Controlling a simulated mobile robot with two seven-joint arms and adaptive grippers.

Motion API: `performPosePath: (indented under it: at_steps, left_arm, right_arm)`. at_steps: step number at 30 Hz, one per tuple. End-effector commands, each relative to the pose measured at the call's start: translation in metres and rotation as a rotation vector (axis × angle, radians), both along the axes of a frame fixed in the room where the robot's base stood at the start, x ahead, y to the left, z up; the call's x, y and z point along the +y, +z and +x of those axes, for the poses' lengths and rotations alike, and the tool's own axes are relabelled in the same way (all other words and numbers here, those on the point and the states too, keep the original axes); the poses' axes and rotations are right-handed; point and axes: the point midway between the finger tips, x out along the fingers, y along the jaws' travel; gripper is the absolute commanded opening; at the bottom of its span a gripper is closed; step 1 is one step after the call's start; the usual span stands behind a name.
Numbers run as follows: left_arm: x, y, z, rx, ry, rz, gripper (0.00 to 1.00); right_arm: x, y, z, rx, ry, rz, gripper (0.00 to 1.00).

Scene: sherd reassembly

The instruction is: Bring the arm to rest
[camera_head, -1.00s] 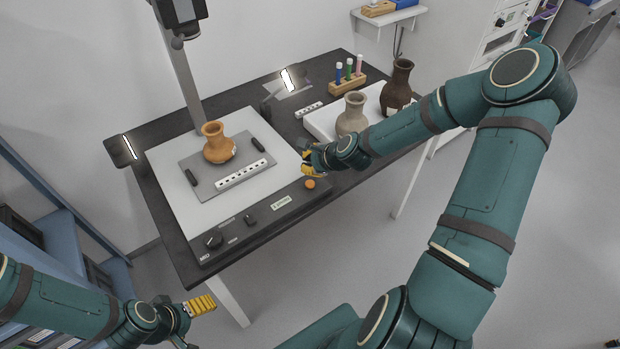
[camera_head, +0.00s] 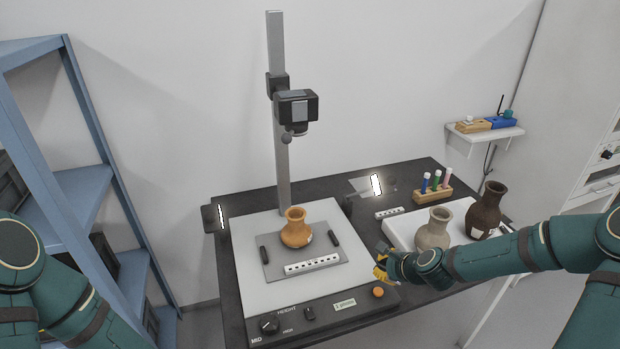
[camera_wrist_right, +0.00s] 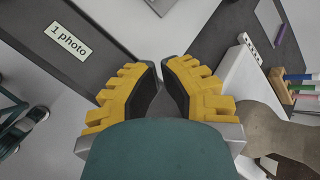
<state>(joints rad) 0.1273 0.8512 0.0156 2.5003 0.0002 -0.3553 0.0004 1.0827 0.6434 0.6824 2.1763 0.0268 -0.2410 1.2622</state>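My right gripper (camera_head: 381,265) is over the front right part of the copy stand's base, left of the grey vase and near the orange button (camera_head: 378,292). In the right wrist view its yellow fingers (camera_wrist_right: 161,68) converge, with a narrow gap between the tips and nothing held. My right arm (camera_head: 500,258) comes in from the right edge. My left arm (camera_head: 65,305) shows at the lower left; its gripper is out of view. An orange-brown vase (camera_head: 296,234) stands upright on the grey plate (camera_head: 275,262) beside a scale bar (camera_head: 312,265), apart from the right gripper.
A grey vase (camera_head: 433,232) and a dark brown vase (camera_head: 485,212) stand near my right forearm. A rack (camera_head: 432,196) of tubes is behind them. The camera column (camera_head: 278,165) rises at the back. A blue shelf (camera_head: 95,190) stands left.

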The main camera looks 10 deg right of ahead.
Motion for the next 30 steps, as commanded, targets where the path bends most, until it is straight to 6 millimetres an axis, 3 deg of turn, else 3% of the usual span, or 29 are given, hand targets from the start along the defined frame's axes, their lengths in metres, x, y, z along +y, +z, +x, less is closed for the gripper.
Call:
performPosePath:
  at_steps: [2, 5, 10, 15, 21, 25, 30]
  left_arm:
    - [-0.001, 0.000, -0.005, 0.011, -0.001, -0.002, 0.79]
    - [-0.001, 0.000, -0.007, 0.017, -0.001, -0.004, 0.79]
    - [-0.001, 0.000, -0.007, 0.016, -0.002, -0.003, 0.79]
    - [-0.001, 0.000, -0.007, 0.016, -0.002, -0.002, 0.79]
    - [-0.001, 0.000, -0.007, 0.016, -0.002, -0.003, 0.79]
    - [-0.001, 0.000, -0.007, 0.016, -0.002, -0.003, 0.79]
    - [-0.001, 0.000, -0.007, 0.016, -0.002, -0.003, 0.79]
  right_arm:
    - [0.000, 0.000, 0.000, 0.000, 0.000, 0.000, 0.00]
    - [0.018, -0.007, -0.003, 0.008, 0.070, -0.029, 0.00]
    - [0.081, -0.035, -0.023, 0.023, 0.354, -0.160, 0.00]
    - [0.148, -0.065, -0.064, 0.019, 0.743, -0.336, 0.00]
    - [0.202, -0.094, -0.125, -0.019, 1.218, -0.540, 0.00]
    - [0.219, -0.105, -0.159, -0.055, 1.480, -0.650, 0.00]
    - [0.225, -0.111, -0.184, -0.088, 1.682, -0.732, 0.00]
